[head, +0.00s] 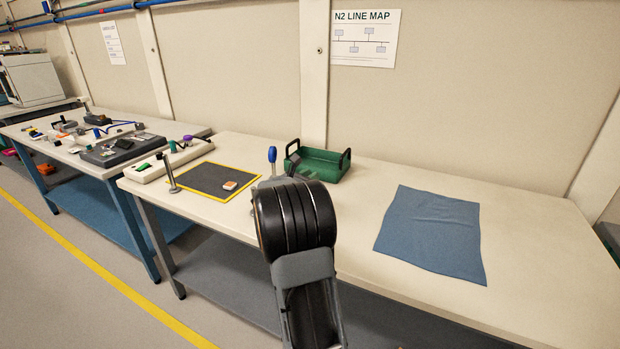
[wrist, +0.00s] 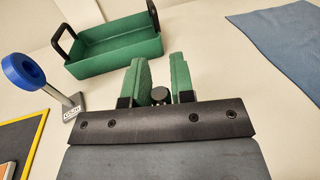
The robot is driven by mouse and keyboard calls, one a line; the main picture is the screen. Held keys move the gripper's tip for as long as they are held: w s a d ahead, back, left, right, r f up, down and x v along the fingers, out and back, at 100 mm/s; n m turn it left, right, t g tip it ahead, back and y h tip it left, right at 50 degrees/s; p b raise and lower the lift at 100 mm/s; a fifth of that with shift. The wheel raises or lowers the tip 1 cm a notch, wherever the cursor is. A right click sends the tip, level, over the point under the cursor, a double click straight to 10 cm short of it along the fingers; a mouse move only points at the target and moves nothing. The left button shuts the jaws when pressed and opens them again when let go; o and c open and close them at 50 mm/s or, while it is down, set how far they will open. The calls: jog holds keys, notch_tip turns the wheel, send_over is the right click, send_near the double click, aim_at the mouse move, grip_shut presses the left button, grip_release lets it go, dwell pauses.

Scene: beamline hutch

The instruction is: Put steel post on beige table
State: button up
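My gripper (wrist: 160,82) has green fingers and shows in the wrist view above the beige table. The beige table (head: 390,172) runs across the head view. Another slim grey post (head: 172,175) stands upright at the table's left front edge.
A green tray (head: 320,165) with black handles stands at the back. A blue-topped stand (wrist: 22,72) is left of my gripper. A yellow-edged dark mat (head: 205,180) lies at left, a blue cloth (head: 432,235) at right. Bare table lies between tray and cloth.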

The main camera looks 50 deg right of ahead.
jog(key=o, duration=0.3)
jog(key=shift+o, duration=0.2)
jog(key=s+a+f+m+y, duration=0.2)
jog(key=s+a+m+y, duration=0.3)
jog(key=a, duration=0.8)
jog(key=s+a+f+m+t+y, duration=0.1)
jog(key=s+a+m+y, duration=0.4)
jog(key=a, duration=0.8)
jog(key=s+a+f+m+y, duration=0.4)
jog(key=a+m+y, duration=0.4)
jog(key=a, duration=0.5)
jog(key=shift+s+a+m+p, duration=0.4)
jog(key=shift+s+m, duration=0.2)
jog(key=shift+s, duration=0.05)
